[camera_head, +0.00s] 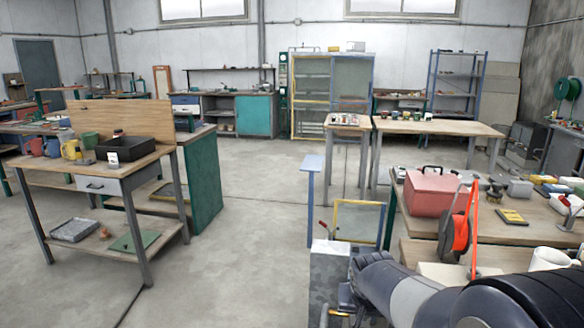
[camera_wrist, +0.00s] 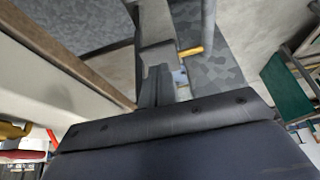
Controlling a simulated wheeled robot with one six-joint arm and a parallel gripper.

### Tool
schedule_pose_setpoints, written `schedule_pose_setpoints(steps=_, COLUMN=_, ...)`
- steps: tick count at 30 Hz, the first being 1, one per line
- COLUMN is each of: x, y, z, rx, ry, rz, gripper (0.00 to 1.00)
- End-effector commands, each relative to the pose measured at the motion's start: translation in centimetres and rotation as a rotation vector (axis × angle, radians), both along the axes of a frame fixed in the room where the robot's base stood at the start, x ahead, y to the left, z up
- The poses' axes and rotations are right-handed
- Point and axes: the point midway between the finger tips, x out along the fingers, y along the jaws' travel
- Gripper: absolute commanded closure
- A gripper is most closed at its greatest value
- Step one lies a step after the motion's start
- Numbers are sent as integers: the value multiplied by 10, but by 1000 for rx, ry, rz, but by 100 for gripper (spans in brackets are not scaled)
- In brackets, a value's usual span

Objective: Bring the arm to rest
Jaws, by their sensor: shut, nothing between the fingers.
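My arm (camera_head: 390,287) reaches in from the bottom right of the head view, low beside the front of the right workbench (camera_head: 405,225). My gripper (camera_wrist: 157,50) shows in the wrist view as grey fingers close together, shut with nothing seen between them. In the head view the arm's end is low near the bottom edge, and the fingers are hard to make out there.
A red box (camera_head: 432,192) and an orange-red reel (camera_head: 461,232) are on the right workbench, close to my arm. A yellow-framed panel (camera_head: 358,221) stands just beyond the arm. A wooden table (camera_head: 100,178) stands left; the floor (camera_head: 250,225) between is clear.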

Motion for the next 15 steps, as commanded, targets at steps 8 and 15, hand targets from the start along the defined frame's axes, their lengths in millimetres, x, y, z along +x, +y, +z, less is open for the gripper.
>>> schedule_pose_setpoints(steps=8, x=8, y=-2, z=11, rx=18, ry=103, rz=-2, gripper=100)
schedule_pose_setpoints(steps=15, x=13, y=-1, z=15, rx=42, ry=189, rz=0, gripper=100)
